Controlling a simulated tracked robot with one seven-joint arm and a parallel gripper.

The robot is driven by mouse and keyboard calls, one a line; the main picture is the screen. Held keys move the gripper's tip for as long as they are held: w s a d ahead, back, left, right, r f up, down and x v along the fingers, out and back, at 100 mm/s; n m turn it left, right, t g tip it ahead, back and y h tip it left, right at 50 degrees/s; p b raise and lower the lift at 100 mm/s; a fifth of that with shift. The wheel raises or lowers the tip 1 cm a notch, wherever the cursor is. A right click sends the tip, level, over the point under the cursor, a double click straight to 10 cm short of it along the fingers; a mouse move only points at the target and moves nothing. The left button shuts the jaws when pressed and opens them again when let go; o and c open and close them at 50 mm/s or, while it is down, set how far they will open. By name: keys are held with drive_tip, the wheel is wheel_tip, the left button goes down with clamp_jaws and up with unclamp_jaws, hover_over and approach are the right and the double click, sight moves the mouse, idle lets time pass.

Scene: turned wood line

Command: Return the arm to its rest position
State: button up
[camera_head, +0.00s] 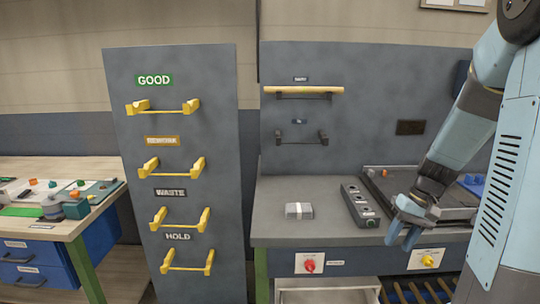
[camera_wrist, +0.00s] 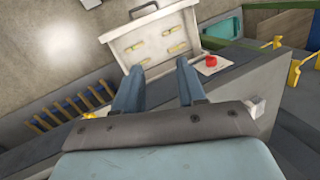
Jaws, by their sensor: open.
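My gripper (camera_head: 404,222) is at the front right of the grey workbench (camera_head: 275,222) in the head view, fingers pointing down near the bench's front edge. It is open and empty. In the wrist view my gripper (camera_wrist: 157,72) shows two blue fingers apart, with nothing between them. Below them is a pale open drawer (camera_wrist: 158,40) holding several small yellow pieces. My blue arm comes down from the upper right of the head view.
A wooden bar (camera_head: 303,90) lies on the upper wall bracket; the lower bracket (camera_head: 302,137) is empty. A grey block (camera_head: 299,210) and a dark control strip (camera_head: 360,205) lie on the bench. A panel (camera_head: 222,150) with several yellow holders stands left. A red knob (camera_head: 310,265) is on the front.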

drive_tip(key=s+a+r+t+h, duration=0.2)
drive_tip(key=s+a+r, duration=0.3)
drive_tip(key=r, duration=0.3)
drive_tip(key=s+a+r+n+t+h, duration=0.1)
drive_tip(key=s+a+r+t, duration=0.3)
drive_tip(key=s+r, duration=0.4)
drive_tip(key=shift+s+a+r+n+h, duration=0.15)
drive_tip(key=shift+a+r+n+h, duration=0.2)
drive_tip(key=shift+r, duration=0.4)
idle(0.5)
